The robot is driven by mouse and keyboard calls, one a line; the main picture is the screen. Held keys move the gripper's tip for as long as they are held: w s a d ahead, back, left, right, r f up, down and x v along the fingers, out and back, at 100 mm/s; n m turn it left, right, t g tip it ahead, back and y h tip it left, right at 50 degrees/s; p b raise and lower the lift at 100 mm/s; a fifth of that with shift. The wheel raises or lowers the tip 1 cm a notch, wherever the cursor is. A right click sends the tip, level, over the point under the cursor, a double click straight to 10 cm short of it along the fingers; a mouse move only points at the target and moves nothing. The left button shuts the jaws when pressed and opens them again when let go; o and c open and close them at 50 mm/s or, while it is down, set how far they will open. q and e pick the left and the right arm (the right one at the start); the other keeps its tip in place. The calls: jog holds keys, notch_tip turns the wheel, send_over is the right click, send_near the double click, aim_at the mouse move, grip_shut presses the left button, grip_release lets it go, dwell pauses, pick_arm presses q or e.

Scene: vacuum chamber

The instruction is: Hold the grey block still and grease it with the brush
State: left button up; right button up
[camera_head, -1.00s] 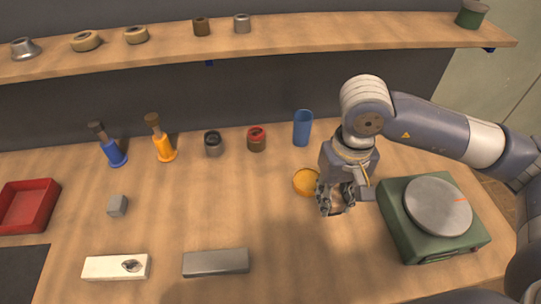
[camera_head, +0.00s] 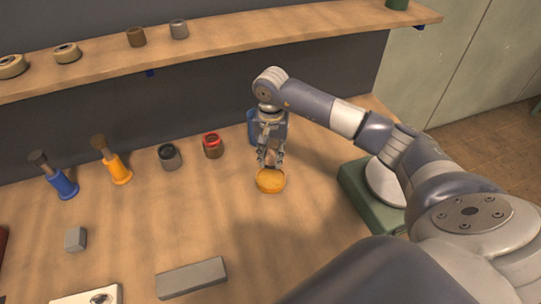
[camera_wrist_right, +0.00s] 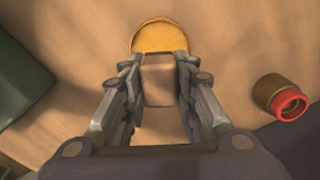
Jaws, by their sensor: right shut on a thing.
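A small grey cube (camera_head: 75,239) and a longer flat grey block (camera_head: 190,278) lie on the table at the left front of the head view. My right gripper (camera_head: 270,163) is shut on a tan-brown, block-like thing (camera_wrist_right: 158,85); I cannot tell if it is the brush. The gripper points down at a round orange-yellow dish (camera_head: 270,181), also in the wrist view (camera_wrist_right: 159,37). The held thing's end overlaps the dish's edge there; I cannot tell if it touches. My left gripper is not in view.
Blue (camera_head: 63,184) and orange (camera_head: 118,170) brown-topped things, a dark jar (camera_head: 170,157) and a red-rimmed jar (camera_head: 212,145) stand along the back. A blue cup (camera_head: 253,127) is partly behind my gripper. A green scale-like device (camera_head: 359,198) stands right. The middle is clear.

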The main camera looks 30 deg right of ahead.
aim_at(271, 178)
jog(key=shift+f+b, duration=1.35)
jog(key=shift+f, duration=1.6)
jog(key=shift+f+b, duration=0.5)
jog(key=shift+f, duration=0.05)
jog(key=shift+s+a, duration=0.1)
dwell(0.5)
jog(key=shift+r, duration=0.75)
jog(key=shift+r+p, duration=1.5)
jog(key=shift+r, duration=1.3)
